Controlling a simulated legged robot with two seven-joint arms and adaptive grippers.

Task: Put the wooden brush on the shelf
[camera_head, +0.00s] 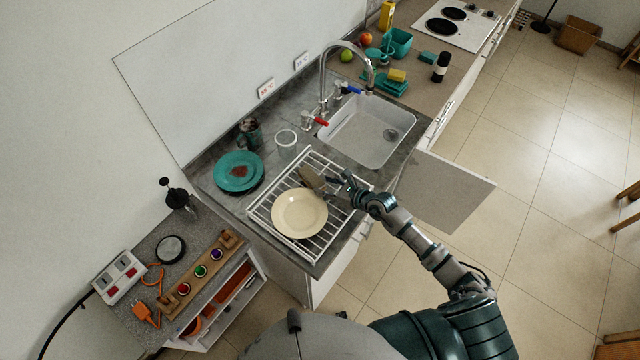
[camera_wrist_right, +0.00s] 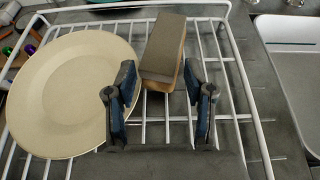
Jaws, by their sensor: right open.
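The wooden brush (camera_head: 312,178) is a brown block lying on the white wire rack (camera_head: 262,222), beside a cream plate (camera_head: 299,213). In the right wrist view the brush (camera_wrist_right: 163,48) shows a dark flat top and a paler wooden side. My right gripper (camera_head: 340,186) is above the rack at the brush's near end. In the wrist view its open fingers (camera_wrist_right: 160,90) stand either side of the brush's near end, with nothing held; contact cannot be told. A low shelf unit (camera_head: 225,300) with an open front stands at the lower left. My left gripper is not in view.
The sink (camera_head: 370,130) with its tap is behind the rack. A teal plate (camera_head: 239,171), a clear glass (camera_head: 286,143) and a dark mug (camera_head: 249,131) stand left of it. An open cabinet door (camera_head: 445,190) juts out at the right. Orange items fill part of the shelf unit.

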